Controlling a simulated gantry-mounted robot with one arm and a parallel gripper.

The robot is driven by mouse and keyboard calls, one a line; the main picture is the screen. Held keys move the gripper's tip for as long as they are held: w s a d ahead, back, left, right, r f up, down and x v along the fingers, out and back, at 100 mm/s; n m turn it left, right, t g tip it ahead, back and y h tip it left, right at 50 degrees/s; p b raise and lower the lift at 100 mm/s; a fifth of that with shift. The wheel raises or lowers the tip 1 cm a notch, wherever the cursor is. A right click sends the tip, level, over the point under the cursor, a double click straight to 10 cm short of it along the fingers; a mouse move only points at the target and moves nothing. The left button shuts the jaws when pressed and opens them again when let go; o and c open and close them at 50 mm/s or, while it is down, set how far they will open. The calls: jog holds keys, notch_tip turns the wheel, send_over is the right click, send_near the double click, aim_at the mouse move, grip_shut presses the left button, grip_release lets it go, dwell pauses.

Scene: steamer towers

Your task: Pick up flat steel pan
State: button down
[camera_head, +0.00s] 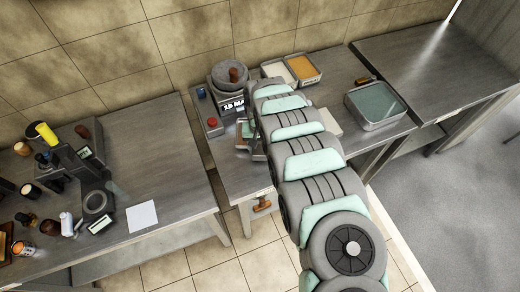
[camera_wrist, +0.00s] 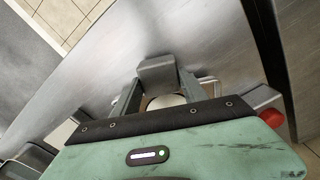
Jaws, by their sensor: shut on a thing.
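My gripper (camera_head: 255,147) is low over the narrow middle counter, mostly hidden behind my arm in the head view. In the wrist view my gripper (camera_wrist: 160,88) has its two grey fingers shut on a grey metal piece (camera_wrist: 157,71) at their tips. Only a small part of this piece shows, so I cannot tell for sure that it is the flat steel pan. A pale round shape (camera_wrist: 166,102) shows between the fingers. A shallow steel pan with greenish contents (camera_head: 376,102) stands apart on the right of the middle counter.
Trays with white (camera_head: 278,72) and orange (camera_head: 303,67) contents stand at the back. A grey round pot (camera_head: 232,74) sits on a device with a display, beside a box with a red button (camera_head: 211,121). The left counter (camera_head: 160,160) holds several bottles; its right part is mostly clear.

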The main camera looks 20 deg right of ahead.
notch_tip(320, 180, up, 18)
jog(key=p, duration=0.6)
jog(key=c, duration=1.2)
grip_release()
grip_shut()
jog(key=shift+r, duration=0.1)
